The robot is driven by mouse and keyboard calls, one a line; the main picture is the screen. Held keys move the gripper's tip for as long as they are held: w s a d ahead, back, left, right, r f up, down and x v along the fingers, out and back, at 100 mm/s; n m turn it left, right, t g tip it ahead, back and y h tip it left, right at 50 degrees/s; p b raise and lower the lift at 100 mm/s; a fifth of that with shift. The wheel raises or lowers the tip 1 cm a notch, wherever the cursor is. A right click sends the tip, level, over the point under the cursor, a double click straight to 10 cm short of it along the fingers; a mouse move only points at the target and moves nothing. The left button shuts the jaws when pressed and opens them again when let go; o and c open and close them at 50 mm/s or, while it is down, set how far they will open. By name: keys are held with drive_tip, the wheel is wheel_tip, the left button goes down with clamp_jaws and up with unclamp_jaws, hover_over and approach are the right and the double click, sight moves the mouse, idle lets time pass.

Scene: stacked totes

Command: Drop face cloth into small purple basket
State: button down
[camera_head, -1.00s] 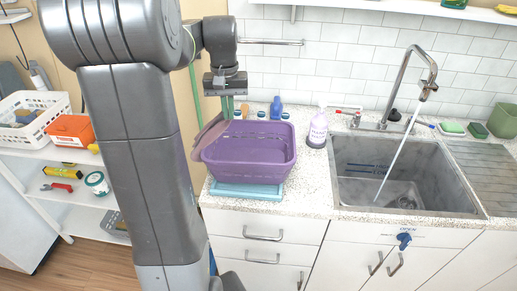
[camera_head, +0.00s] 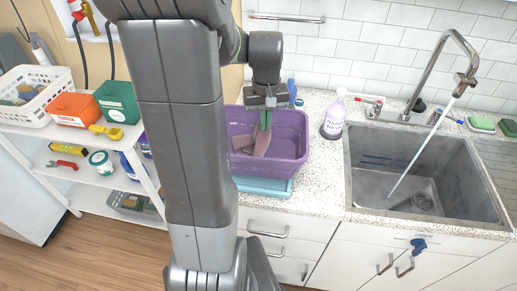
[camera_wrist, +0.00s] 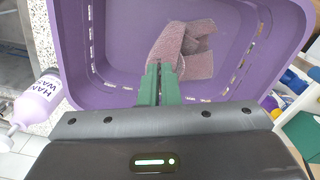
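The purple basket (camera_head: 291,157) stands on the counter left of the sink; it fills much of the wrist view (camera_wrist: 80,60). The face cloth (camera_head: 259,143) is a dusty pink-mauve piece, folded over. In the wrist view the cloth (camera_wrist: 190,48) shows at the tips of the green fingers, against the basket's inside. My gripper (camera_head: 265,122) points down over the basket, its fingers close together on the cloth. The cloth hangs within the basket's rim; I cannot tell whether it touches the floor of the basket. My arm hides the basket's left part in the head view.
A light blue item (camera_head: 264,187) lies under the basket. A soap bottle (camera_head: 334,116) stands right of the basket, before the sink (camera_head: 372,205) with running water. At left, a shelf holds a white basket (camera_head: 35,108), an orange bin (camera_head: 75,107) and a green bin (camera_head: 118,101).

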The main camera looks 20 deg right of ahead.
wheel_tip(320, 180, down, 3)
drive_tip(key=shift+r+b, duration=0.15)
drive_tip(key=shift+b, duration=0.55)
drive_tip(key=shift+c, duration=1.4)
unclamp_jaws()
wheel_tip(320, 180, up, 6)
drive_tip(key=p, duration=0.4)
drive_tip(key=shift+f, duration=0.25)
